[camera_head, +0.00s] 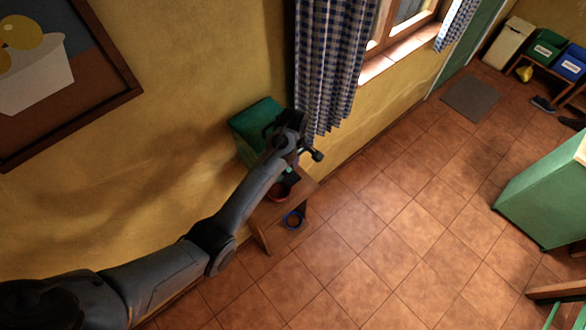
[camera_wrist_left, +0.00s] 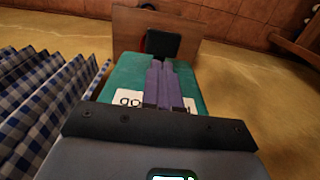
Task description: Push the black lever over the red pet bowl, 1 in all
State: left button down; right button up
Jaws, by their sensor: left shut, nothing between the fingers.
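The red pet bowl (camera_head: 279,191) is on a small wooden stand (camera_head: 262,222), partly behind my left arm. The black lever (camera_wrist_left: 163,42) shows in the left wrist view as a dark flat piece just beyond my fingertips, with only a sliver of red bowl (camera_wrist_left: 147,38) beside it. A green container (camera_head: 252,122) with a white label is against the wall; its green face (camera_wrist_left: 120,77) lies behind my fingers. My left gripper (camera_wrist_left: 162,66) is shut and empty, its purple fingers pointing toward the lever. Contact with the lever cannot be told. My right gripper is not in view.
A blue bowl (camera_head: 294,219) is low by the stand's right side. A checked curtain (camera_head: 330,65) hangs close to my left wrist and fills the left of the wrist view. The tiled floor (camera_head: 380,230) to the right is clear. A green cabinet (camera_head: 545,195) is at far right.

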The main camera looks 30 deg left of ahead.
pick_arm(q)
jog(key=shift+r, duration=1.15)
jog(key=s+f+m+t, duration=0.1)
jog(key=s+f+m, duration=0.1)
jog(key=s+m, duration=0.35)
jog(key=s+f+m+t, duration=0.1)
jog(key=s+f+m, duration=0.15)
jog(key=s, duration=0.65)
jog(key=s+d+r+m, duration=0.2)
jog(key=s+r+m, duration=0.1)
jog(key=s, duration=0.5)
jog(key=s+d+r+m+t, duration=0.1)
jog(key=s+d+r+m, duration=0.1)
jog(key=s+m, duration=0.3)
jog(key=s+r, duration=0.1)
jog(key=s, duration=0.2)
jog(key=shift+t, duration=0.3)
